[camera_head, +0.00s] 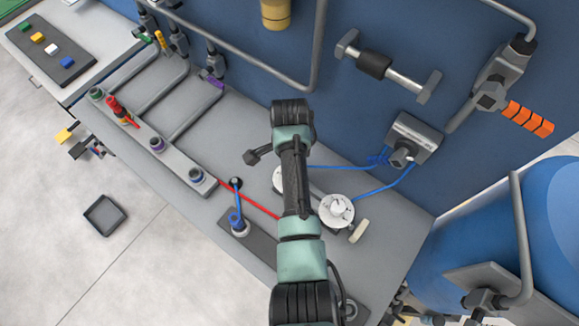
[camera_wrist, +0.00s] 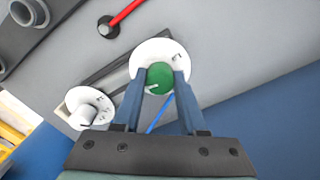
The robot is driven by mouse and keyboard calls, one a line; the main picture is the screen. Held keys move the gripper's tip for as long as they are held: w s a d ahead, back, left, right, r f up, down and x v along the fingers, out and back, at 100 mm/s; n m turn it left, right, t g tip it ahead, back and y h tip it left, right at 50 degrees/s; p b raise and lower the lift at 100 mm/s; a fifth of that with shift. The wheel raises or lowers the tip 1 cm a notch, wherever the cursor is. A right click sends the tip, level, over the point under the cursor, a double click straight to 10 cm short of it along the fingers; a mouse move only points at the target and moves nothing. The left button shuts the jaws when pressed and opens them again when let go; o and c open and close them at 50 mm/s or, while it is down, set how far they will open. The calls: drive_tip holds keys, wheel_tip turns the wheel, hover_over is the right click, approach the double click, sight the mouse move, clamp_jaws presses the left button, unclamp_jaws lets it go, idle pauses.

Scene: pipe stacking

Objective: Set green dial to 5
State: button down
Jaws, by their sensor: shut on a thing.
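The green dial (camera_wrist: 159,79) has a round green knob on a white numbered plate (camera_wrist: 147,50). A small white mark on the knob points to the lower left in the wrist view. The plate's figures are too small to read surely. My gripper (camera_wrist: 159,76) has its two blue fingers on either side of the knob and is shut on it. In the head view the gripper and the green knob are hidden behind my arm, and only the edge of a white plate (camera_head: 278,179) shows beside it.
A second dial (camera_head: 337,210) with a white knob is close by and also shows in the wrist view (camera_wrist: 81,114). Blue cables run from the dials toward a grey box (camera_head: 411,138).

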idle(0.4)
drive_tip(key=shift+c, duration=2.3)
unclamp_jaws()
wheel_tip(320, 180, up, 13)
drive_tip(key=shift+w, duration=0.1)
